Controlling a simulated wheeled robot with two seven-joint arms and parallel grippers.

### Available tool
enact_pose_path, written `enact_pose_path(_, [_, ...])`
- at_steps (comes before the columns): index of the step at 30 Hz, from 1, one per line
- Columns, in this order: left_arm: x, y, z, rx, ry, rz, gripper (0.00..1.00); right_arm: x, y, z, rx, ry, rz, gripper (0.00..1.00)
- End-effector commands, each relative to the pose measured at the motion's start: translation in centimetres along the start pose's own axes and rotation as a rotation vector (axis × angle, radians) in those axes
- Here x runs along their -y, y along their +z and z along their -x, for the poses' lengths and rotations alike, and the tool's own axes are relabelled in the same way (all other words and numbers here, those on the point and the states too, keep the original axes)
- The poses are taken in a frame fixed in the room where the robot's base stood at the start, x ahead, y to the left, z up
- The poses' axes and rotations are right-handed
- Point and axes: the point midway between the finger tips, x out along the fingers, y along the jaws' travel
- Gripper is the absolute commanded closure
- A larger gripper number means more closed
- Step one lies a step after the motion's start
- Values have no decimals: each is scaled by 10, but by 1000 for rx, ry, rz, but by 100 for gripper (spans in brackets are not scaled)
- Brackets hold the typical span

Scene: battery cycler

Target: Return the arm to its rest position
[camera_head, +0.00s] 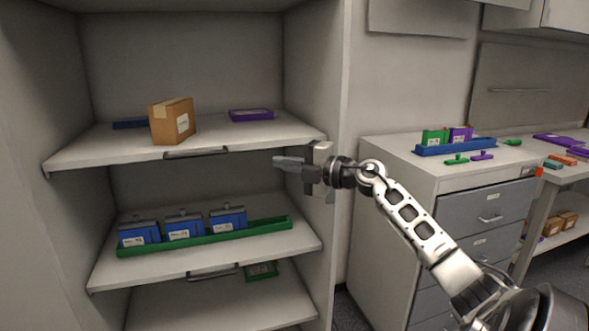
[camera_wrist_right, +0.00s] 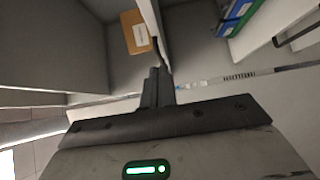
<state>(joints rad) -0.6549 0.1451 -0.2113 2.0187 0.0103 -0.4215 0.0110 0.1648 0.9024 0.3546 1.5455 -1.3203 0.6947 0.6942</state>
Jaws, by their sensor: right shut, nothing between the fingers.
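My right arm (camera_head: 415,222) comes in from the lower right in the head view. My right gripper (camera_head: 290,161) is shut and empty. The shut fingers also show in the right wrist view (camera_wrist_right: 157,88). My left gripper is not in view.
A cardboard box (camera_head: 171,122) and a purple tray (camera_head: 251,115) sit on the shelf (camera_head: 100,146) above. Three blue battery boxes (camera_head: 184,226) stand in a green tray (camera_head: 262,231) below. A drawer cabinet (camera_head: 395,155) stands right, bearing a blue tray (camera_head: 455,147).

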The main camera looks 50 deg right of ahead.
Motion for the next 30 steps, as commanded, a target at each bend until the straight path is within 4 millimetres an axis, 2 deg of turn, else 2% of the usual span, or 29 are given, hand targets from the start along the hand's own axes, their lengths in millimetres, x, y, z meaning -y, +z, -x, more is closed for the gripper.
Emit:
enact_pose_path(6, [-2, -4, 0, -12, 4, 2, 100, 1, 0, 17, -1, -2, 0, 100])
enact_pose_path(14, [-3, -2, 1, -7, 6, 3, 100, 0, 0, 18, -1, -1, -1, 100])
enact_pose_path(17, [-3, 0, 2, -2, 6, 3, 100, 11, -8, 15, -11, 9, -28, 100])
enact_pose_path(20, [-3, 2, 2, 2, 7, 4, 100, 44, -33, 7, -32, 40, -121, 100])
enact_pose_path(22, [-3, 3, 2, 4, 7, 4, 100, 79, -60, 3, -35, 74, -242, 100])
enact_pose_path(26, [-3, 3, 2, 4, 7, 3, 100, 160, -119, 8, 39, 103, -548, 100])
enact_pose_path(30, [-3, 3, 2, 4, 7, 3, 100, 242, -183, 30, 194, 37, -880, 100])
